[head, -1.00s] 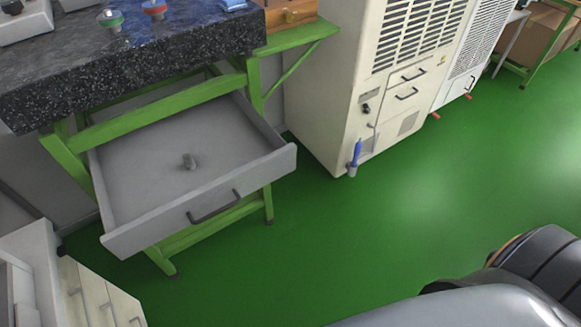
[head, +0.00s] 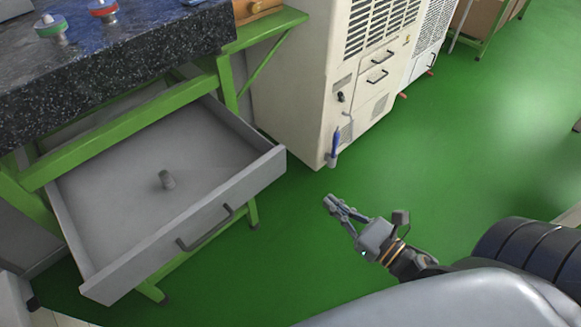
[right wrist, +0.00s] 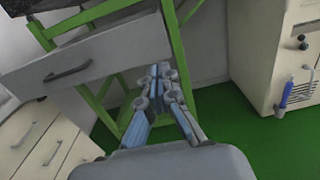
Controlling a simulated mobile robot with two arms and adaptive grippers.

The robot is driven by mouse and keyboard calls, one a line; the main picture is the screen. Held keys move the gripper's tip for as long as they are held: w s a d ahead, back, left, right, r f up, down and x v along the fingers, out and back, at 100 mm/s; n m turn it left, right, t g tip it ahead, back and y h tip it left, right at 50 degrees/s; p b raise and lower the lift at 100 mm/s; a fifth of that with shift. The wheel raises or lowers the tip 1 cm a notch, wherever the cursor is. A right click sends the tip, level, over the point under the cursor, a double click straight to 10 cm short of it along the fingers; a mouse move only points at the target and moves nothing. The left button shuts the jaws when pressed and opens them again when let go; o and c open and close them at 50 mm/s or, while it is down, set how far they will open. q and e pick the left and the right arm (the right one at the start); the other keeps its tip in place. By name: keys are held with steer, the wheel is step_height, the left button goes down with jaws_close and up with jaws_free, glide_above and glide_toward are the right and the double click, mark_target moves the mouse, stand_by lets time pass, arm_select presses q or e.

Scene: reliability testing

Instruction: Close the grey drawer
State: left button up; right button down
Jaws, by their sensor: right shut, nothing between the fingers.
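My left gripper is not in view.
The granite table (head: 110,70) rests on a green frame (head: 130,118). A cream cabinet (head: 305,90) with a blue-handled tool (head: 335,145) stands to the right. A pale drawer unit (right wrist: 45,140) is left in the wrist view. Green floor (head: 470,150) is open at right.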

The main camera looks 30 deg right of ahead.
mark_target(282, 162)
steer(key=p+x, duration=0.2)
steer(key=x, duration=1)
steer(key=shift+w+r+p, duration=0.1)
steer(key=shift+w+p, duration=0.15)
steer(key=shift+p, duration=0.15)
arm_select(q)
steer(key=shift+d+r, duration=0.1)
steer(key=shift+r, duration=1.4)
arm_select(e)
steer(key=shift+w+a, duration=0.3)
steer(key=shift+w, duration=0.35)
